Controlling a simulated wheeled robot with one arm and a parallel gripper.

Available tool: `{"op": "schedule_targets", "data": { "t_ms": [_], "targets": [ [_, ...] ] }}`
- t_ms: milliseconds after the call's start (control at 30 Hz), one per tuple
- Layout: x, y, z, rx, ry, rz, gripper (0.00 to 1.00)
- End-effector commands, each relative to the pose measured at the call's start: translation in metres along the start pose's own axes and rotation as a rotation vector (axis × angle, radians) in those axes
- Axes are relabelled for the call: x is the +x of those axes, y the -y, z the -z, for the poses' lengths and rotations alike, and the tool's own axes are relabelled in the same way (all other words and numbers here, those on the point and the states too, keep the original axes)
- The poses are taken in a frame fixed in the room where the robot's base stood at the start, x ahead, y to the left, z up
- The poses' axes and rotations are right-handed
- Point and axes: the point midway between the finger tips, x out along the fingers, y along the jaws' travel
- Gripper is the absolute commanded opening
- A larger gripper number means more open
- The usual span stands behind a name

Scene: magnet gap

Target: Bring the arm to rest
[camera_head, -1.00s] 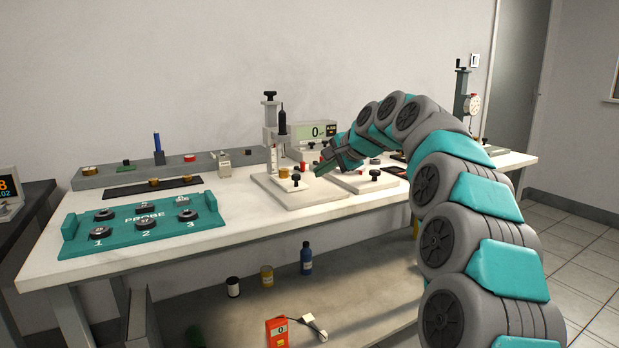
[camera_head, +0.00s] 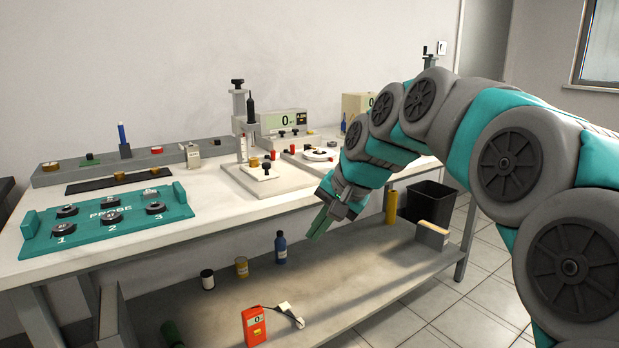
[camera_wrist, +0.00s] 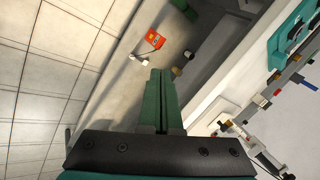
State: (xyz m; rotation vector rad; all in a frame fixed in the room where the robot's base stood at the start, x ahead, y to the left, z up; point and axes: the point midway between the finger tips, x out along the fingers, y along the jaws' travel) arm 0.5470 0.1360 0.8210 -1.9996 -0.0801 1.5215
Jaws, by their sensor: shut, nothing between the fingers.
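My gripper (camera_head: 321,221) hangs in front of the bench's front edge, pointing down and to the left, above the lower shelf. Its green fingers are together with nothing between them. They also show closed in the wrist view (camera_wrist: 160,85). My arm bends from the right side of the head view down to the gripper. The gripper is apart from the bench and from the things on the shelf.
The white bench top (camera_head: 215,205) holds a teal probe tray (camera_head: 120,229) and a test stand (camera_head: 243,125). The lower shelf (camera_head: 350,265) carries a blue bottle (camera_head: 281,249), a yellow jar (camera_head: 242,267) and a red meter (camera_head: 254,326). A black bin (camera_head: 432,205) stands at the right.

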Motion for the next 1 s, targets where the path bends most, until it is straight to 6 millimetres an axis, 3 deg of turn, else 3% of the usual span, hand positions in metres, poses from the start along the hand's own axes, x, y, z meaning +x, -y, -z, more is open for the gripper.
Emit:
{"op": "schedule_targets", "data": {
  "t_ms": [33,600,800,1000],
  "targets": [
    [0.001,-0.021,-0.021,-0.034,0.019,-0.043,0.00],
    [0.005,-0.272,-0.237,-0.329,0.325,-0.462,0.00],
    [0.002,-0.316,-0.279,-0.358,0.403,-0.515,0.00],
    [0.001,-0.322,-0.286,-0.364,0.415,-0.523,0.00]
  ]
}}
